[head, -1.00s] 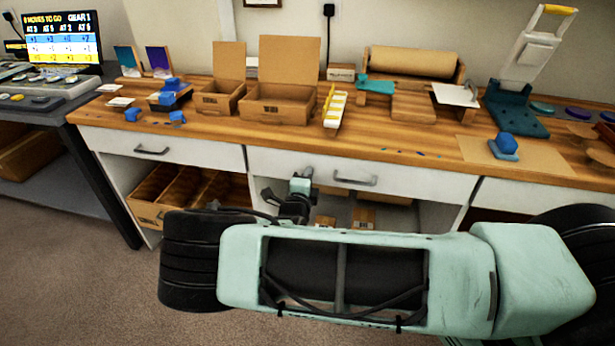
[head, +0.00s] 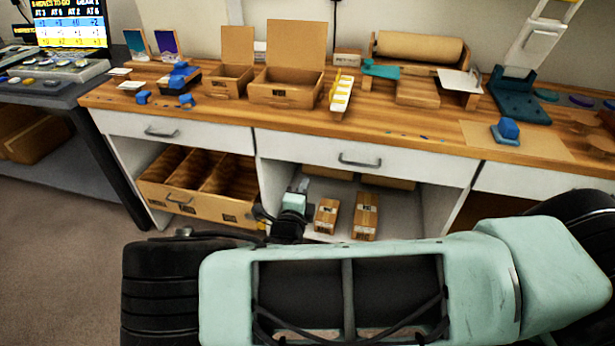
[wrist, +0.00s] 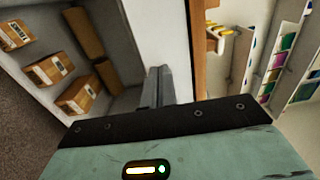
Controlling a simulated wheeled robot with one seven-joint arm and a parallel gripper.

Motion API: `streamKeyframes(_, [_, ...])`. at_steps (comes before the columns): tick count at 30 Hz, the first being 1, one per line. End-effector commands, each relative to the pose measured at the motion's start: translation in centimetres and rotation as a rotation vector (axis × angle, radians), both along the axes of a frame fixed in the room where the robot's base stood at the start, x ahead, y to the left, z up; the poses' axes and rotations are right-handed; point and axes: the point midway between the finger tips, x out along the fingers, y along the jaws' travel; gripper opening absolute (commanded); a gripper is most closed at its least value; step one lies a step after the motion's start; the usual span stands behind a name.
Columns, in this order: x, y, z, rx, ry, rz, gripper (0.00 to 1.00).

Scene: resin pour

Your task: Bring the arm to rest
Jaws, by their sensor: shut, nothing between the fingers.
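My gripper (wrist: 157,88) shows in the wrist view with its two fingers together and nothing between them. It points past the white front of the workbench. In the head view the end of my arm (head: 292,203) is low, in front of the bench's open lower shelf. The fingertips are hard to make out in the head view, hidden behind the arm's end. My green arm links fill the lower part of the head view.
The wooden workbench (head: 400,125) carries open cardboard boxes (head: 285,90), blue pieces and a paper roll (head: 420,48). Small boxes (head: 365,215) sit on the shelf below, right of my gripper. An open divided drawer (head: 200,205) is left of it. Carpet is clear at far left.

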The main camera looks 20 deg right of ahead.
Motion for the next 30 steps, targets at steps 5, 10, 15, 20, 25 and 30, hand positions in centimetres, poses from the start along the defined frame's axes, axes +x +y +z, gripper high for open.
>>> streamKeyframes(5, [-1.0, 0.7, 0.0, 0.0, 0.0, 0.0, 0.0])
streamKeyframes(10, [-1.3, 0.7, 0.1, 0.009, -0.003, -0.007, 0.0])
streamKeyframes(15, [-3.6, -0.9, 1.5, 0.232, -0.059, -0.178, 0.0])
streamKeyframes(20, [-8.2, -2.1, 3.5, 0.593, -0.191, -0.485, 0.0])
streamKeyframes(25, [-13.3, -1.1, 6.4, 0.934, -0.368, -0.827, 0.0])
streamKeyframes(30, [-17.6, 1.1, 10.6, 1.212, -0.571, -1.166, 0.0])
